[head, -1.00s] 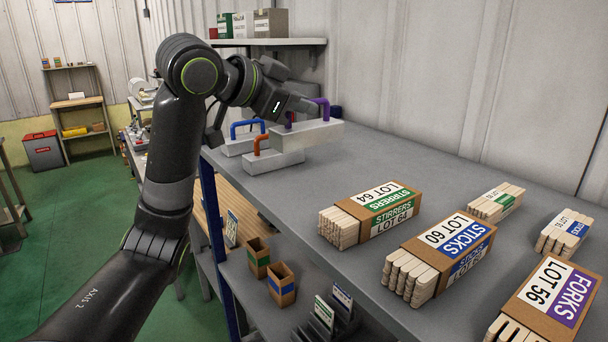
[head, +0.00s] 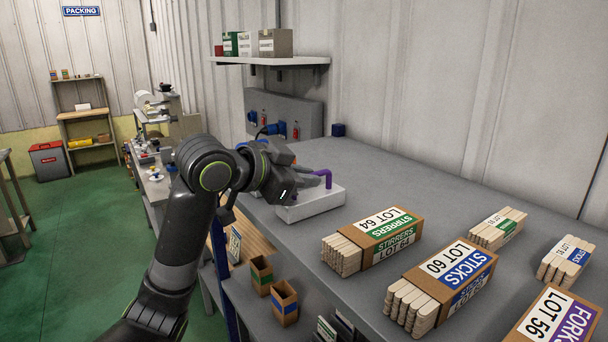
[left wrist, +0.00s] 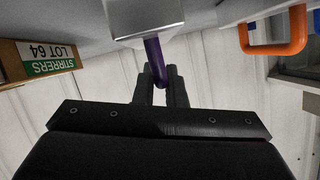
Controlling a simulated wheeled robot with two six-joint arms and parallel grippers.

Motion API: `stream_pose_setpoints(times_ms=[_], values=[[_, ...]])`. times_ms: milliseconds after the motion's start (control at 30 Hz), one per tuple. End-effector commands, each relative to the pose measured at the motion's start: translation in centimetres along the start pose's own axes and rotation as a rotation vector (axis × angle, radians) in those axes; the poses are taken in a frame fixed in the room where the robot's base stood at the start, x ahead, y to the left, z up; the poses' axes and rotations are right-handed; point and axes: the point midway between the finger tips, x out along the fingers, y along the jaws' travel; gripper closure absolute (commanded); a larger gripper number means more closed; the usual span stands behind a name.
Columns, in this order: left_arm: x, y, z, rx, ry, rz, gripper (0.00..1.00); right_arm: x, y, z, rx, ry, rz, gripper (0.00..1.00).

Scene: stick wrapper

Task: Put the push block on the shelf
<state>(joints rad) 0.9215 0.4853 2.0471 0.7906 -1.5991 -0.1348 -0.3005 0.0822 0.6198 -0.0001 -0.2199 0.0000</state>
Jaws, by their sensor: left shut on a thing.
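A pale grey block (head: 312,205) with a purple handle (head: 327,179) is at my left gripper (head: 318,179), above or on the grey worktop; I cannot tell whether it touches. In the left wrist view, the fingers (left wrist: 163,88) are shut on the purple handle (left wrist: 154,58) and the block (left wrist: 145,14) shows beyond them. A second block with an orange handle (left wrist: 276,47) shows at the right of that view; it is hidden behind my arm in the head view. A white wall shelf (head: 300,61) is at the back. My right gripper is not in view.
Stirrers (head: 372,237), sticks (head: 440,282) and forks (head: 556,322) packs lie on the worktop (head: 400,185) to the right. Small boxes (head: 275,42) stand on the wall shelf. A grey panel (head: 300,110) is on the wall below it. Two brown boxes (head: 285,301) stand lower down.

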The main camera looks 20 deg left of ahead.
Motion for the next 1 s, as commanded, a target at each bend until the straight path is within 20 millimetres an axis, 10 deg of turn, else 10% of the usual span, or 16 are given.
stream_pose_setpoints(times_ms=[200,400,1000], values=[[0.1,0.1,0.1,0.001,0.004,-0.001,1.00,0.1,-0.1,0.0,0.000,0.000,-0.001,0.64],[0.1,0.1,0.2,-0.001,0.000,0.001,0.68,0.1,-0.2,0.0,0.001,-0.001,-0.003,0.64],[-3.0,-0.1,0.1,0.004,0.000,-0.005,0.68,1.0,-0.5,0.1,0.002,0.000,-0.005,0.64]])
